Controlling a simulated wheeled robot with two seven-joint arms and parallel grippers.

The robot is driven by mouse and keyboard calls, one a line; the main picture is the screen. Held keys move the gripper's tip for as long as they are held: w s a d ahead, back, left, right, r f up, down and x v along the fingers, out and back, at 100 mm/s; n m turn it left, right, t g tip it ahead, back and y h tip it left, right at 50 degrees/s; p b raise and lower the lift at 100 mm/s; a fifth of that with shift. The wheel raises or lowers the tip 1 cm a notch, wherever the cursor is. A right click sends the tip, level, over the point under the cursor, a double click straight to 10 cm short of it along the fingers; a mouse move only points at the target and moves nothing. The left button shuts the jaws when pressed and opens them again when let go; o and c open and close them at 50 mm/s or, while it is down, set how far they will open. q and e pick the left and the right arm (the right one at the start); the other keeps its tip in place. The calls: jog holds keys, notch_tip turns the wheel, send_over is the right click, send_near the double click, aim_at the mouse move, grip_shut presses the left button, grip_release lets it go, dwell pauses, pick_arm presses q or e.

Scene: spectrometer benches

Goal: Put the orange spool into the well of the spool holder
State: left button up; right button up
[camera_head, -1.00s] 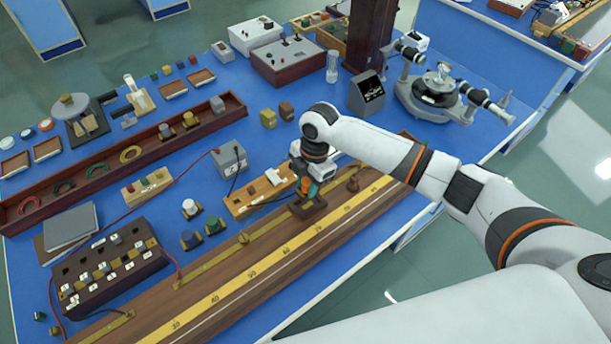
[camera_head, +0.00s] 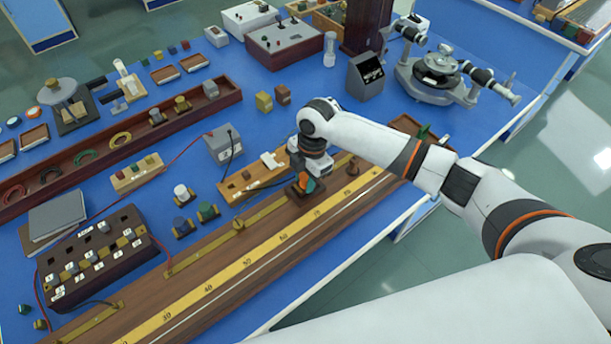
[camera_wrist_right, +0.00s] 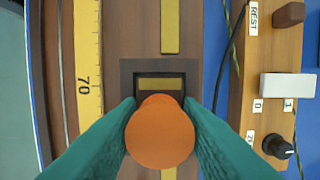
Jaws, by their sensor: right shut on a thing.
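The orange spool (camera_wrist_right: 160,132) is held between the teal fingers of my right gripper (camera_wrist_right: 160,112), one finger on each side. In the head view my right gripper (camera_head: 306,182) points down close over the spool holder (camera_head: 292,193), partly covering it. In the right wrist view the spool holder (camera_wrist_right: 128,80) is a dark square block with a square well, and a brass strip shows inside. The spool overlaps the near edge of the well in this view. Whether the spool touches the holder, I cannot tell. My left gripper is not in view.
The holder sits on a long wooden bench with a yellow scale (camera_head: 255,252). A wooden switch board (camera_head: 250,183) with a white switch and black knob lies beside it. A grey box (camera_head: 223,145) with cables stands farther left. A spectrometer (camera_head: 437,75) stands at back right.

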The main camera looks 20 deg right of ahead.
jog(key=shift+s+f, duration=0.1)
jog(key=shift+f, duration=0.25)
jog(key=o, duration=0.9)
jog(key=shift+s+f, duration=0.1)
jog(key=shift+f, duration=0.05)
jog(key=shift+o, duration=1)
jog(key=shift+f, duration=0.1)
notch_tip(320, 180, up, 13)
jog(key=w+d+b, duration=0.1)
jog(key=b, duration=0.1)
jog(key=shift+w+d+f, duration=0.15)
jog(key=shift+d, duration=0.1)
